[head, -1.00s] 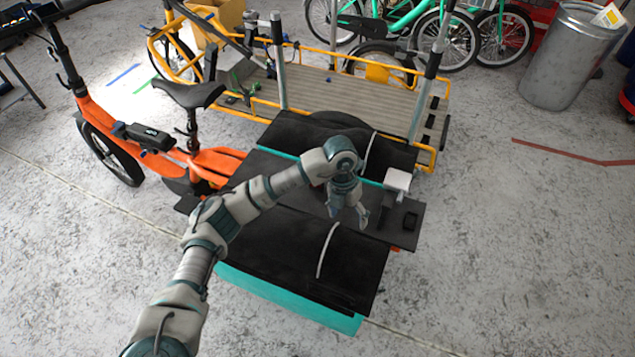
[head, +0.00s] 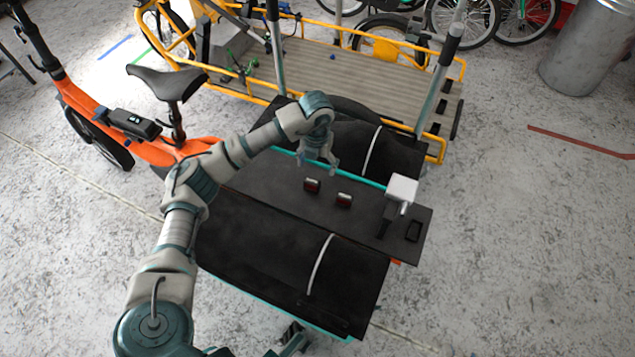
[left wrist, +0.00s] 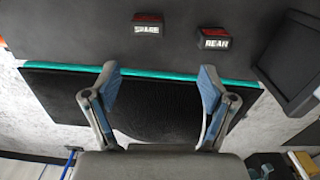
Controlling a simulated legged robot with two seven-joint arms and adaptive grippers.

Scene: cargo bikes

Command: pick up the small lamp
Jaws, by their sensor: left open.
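Two small dark red and black lamps lie side by side on the black board (head: 268,192). In the head view they are the left lamp (head: 312,185) and the right lamp (head: 344,200). In the left wrist view one lamp (left wrist: 148,25) has a label that seems to read SPARE, and the other (left wrist: 215,39) reads REAR. My left gripper (head: 319,163) is open and empty above the board's far teal edge, just beyond the lamps. In the left wrist view its spread fingers (left wrist: 158,73) point toward the lamps, without touching them.
A white block on a dark stand (head: 402,189) and a small dark tray (head: 413,231) are at the board's right end. An orange bike (head: 185,148) stands to the left. A yellow-railed cargo deck (head: 350,72) lies behind.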

